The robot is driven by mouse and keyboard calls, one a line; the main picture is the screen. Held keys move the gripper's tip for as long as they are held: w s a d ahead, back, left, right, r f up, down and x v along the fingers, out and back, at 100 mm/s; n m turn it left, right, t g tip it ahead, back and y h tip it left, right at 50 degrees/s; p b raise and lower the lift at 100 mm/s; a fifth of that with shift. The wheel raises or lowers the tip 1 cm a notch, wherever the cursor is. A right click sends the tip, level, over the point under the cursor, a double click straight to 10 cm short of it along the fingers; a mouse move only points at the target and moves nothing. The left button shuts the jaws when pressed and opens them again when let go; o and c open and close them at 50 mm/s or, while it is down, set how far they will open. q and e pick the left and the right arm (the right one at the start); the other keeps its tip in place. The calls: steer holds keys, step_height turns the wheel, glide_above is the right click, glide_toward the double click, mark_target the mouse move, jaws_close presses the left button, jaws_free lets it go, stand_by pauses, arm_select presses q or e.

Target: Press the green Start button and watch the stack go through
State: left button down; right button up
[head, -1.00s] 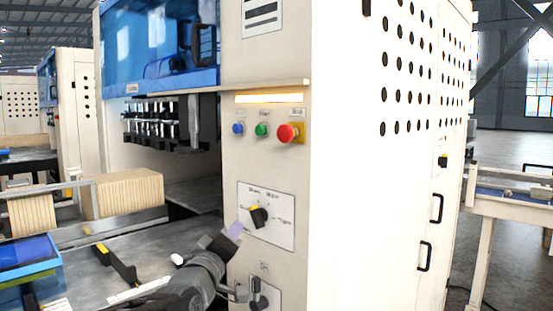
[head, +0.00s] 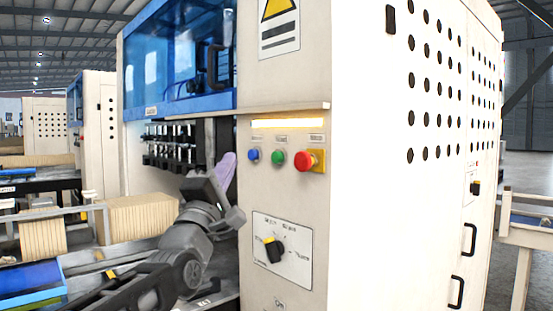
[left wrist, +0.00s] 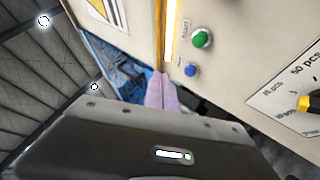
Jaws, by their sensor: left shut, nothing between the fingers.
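The green Start button (head: 278,158) is on the cream machine panel, between a blue button (head: 253,155) and a red mushroom button on a yellow base (head: 309,160). The green button also shows in the left wrist view (left wrist: 202,38), with the blue button (left wrist: 191,70) beside it. My left gripper (head: 228,160) is shut and empty, its pale purple fingertips pointing up just left of the panel, apart from the buttons. The fingers also show in the left wrist view (left wrist: 160,82). Stacks of kraft-coloured sheets (head: 142,217) stand on the infeed at left. My right gripper is not in view.
A selector knob (head: 273,250) sits on a white plate below the buttons. A ledge with a lit strip (head: 287,123) juts out above them. A blue guard (head: 180,55) covers the machine opening at left. A blue tray (head: 32,283) is at lower left.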

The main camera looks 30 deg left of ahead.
mark_target(277, 157)
arm_select(q)
steer(key=shift+r, duration=0.15)
steer(key=w+d+p, duration=0.2)
steer(key=w+p, duration=0.2)
steer(key=w, duration=0.4)
steer(key=shift+d, duration=0.25)
steer(key=shift+w, duration=0.1)
stand_by(1.8)
steer(key=shift+w+d, duration=0.1)
steer(key=shift+w, duration=0.35)
